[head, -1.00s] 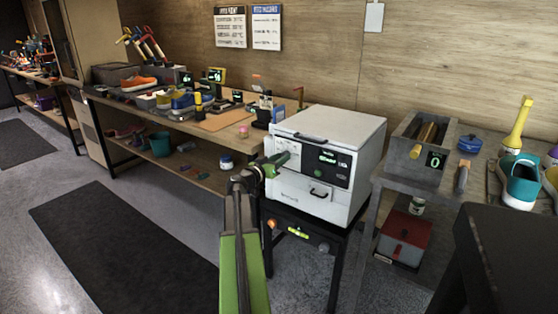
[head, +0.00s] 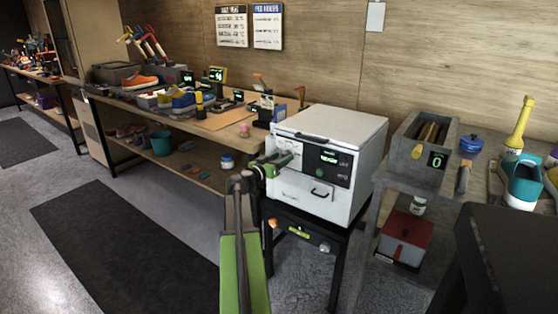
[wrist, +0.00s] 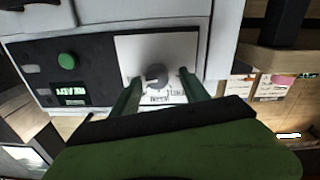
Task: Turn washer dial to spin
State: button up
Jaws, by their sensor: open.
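The white washer (head: 313,197) stands on a black stand in the middle of the head view. Its front has a black panel with a green display and a green button (wrist: 67,61). The grey round dial (wrist: 157,74) sits on a white plate beside that panel, with printed labels below it too blurred to read. My gripper (head: 279,160) is at the washer's upper left front. In the wrist view my green fingers (wrist: 160,88) are open, one on each side of the dial, with gaps between them and it. The head view hides the dial behind my gripper.
A long wooden workbench (head: 230,130) with shoes and tools runs to the left. A grey shelf (head: 388,166) with a bin (head: 404,155) stands close on the right. A black object (head: 505,260) fills the lower right. Open floor with a dark mat (head: 125,245) lies left.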

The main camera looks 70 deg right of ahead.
jog(key=shift+a, duration=0.35)
jog(key=v, duration=1.6)
jog(key=shift+w+a, duration=0.25)
jog(key=shift+a, duration=0.05)
